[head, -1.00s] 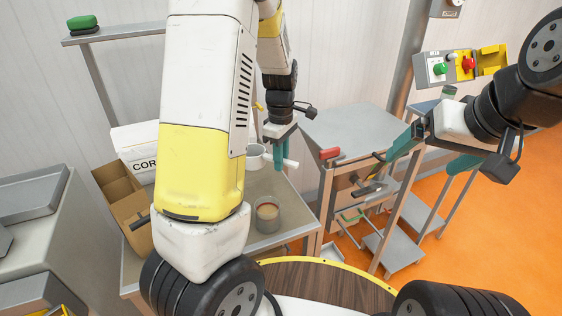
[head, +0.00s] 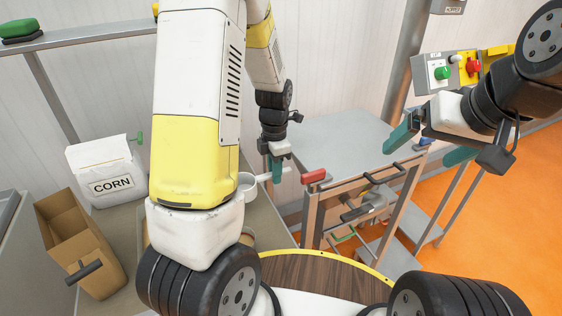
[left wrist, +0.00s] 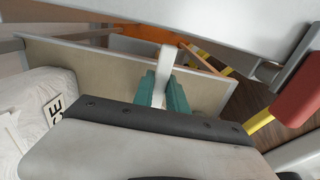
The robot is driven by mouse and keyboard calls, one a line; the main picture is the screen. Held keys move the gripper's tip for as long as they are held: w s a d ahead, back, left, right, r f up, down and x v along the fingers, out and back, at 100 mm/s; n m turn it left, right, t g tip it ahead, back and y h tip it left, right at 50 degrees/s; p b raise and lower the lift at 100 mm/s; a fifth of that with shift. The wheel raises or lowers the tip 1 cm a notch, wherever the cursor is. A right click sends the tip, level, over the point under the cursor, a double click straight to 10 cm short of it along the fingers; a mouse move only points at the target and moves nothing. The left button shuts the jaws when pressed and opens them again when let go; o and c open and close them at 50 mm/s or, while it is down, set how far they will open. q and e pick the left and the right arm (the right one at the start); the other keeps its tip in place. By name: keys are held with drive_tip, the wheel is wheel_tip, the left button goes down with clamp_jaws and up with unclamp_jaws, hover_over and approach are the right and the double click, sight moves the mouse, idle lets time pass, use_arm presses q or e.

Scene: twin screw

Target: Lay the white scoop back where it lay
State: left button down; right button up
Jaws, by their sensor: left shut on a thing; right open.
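My left gripper (head: 275,170) is shut on the white scoop's handle; its round bowl (head: 248,187) shows just left of the fingers in the head view. In the left wrist view the white handle (left wrist: 166,58) stands between the teal fingers (left wrist: 162,90); the bowl does not show there. The scoop is over the bench (head: 268,226) near its back edge; I cannot tell whether it touches the top. My right gripper (head: 430,148) is open and empty, off to the right. My left arm hides much of the bench.
A white CORN bag (head: 107,172) and an open cardboard box (head: 80,242) stand left. A grey cart (head: 345,140) with a red handle (head: 313,176) stands right of the bench. A button panel (head: 447,70) is further right.

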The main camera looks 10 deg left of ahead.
use_arm(q)
wheel_tip(320, 180, down, 6)
drive_tip(key=w+a+f, duration=0.1)
drive_tip(key=w+a, duration=0.1)
drive_tip(key=w, duration=0.5)
drive_tip(key=shift+w+f, duration=0.35)
drive_tip(key=shift+a+f, duration=0.1)
drive_tip(key=shift+f, duration=0.05)
drive_tip(key=c, duration=1.3)
unclamp_jaws()
drive_tip(key=shift+c, duration=0.2)
